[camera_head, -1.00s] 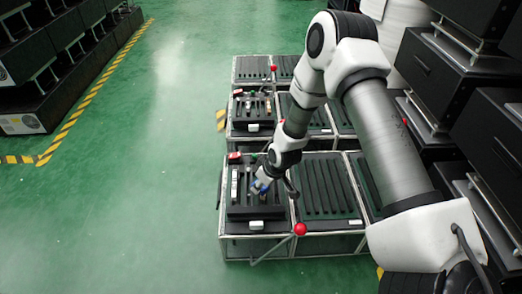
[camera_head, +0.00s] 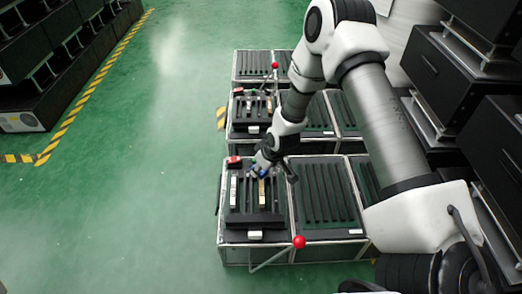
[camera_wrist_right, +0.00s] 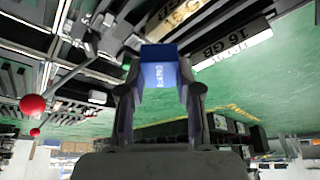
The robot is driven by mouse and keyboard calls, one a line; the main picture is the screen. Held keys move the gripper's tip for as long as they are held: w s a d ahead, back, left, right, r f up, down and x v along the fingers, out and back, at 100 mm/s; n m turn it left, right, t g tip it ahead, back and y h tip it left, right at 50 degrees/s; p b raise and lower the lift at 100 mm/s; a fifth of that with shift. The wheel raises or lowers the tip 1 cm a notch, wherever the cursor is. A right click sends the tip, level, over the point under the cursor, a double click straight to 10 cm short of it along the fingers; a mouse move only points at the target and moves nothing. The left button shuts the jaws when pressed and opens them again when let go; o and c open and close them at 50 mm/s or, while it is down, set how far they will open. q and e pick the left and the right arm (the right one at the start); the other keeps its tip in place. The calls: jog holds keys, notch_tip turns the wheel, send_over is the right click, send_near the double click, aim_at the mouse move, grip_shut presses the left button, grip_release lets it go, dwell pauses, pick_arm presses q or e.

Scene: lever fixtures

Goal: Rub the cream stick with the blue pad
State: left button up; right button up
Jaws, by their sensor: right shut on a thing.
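The cream stick (camera_head: 262,192) lies lengthwise in a slot of the black rack on the nearest left unit. Part of it shows at the top of the right wrist view (camera_wrist_right: 182,14). My right gripper (camera_head: 259,168) is just beyond the stick's far end in the head view. It is shut on the blue pad (camera_wrist_right: 161,72), which sits between its fingertips. Whether the pad touches the stick or rack, I cannot tell. My left gripper is not in view.
A whiter stick (camera_head: 233,191) lies in the same rack (camera_head: 249,222), to the left. A red ball knob (camera_head: 299,242) is at the unit's front right corner. More slotted units stand behind and to the right. Green floor (camera_head: 150,190) is clear on the left.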

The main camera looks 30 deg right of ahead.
jog(key=shift+r+p, duration=2.25)
jog(key=shift+r, duration=0.4)
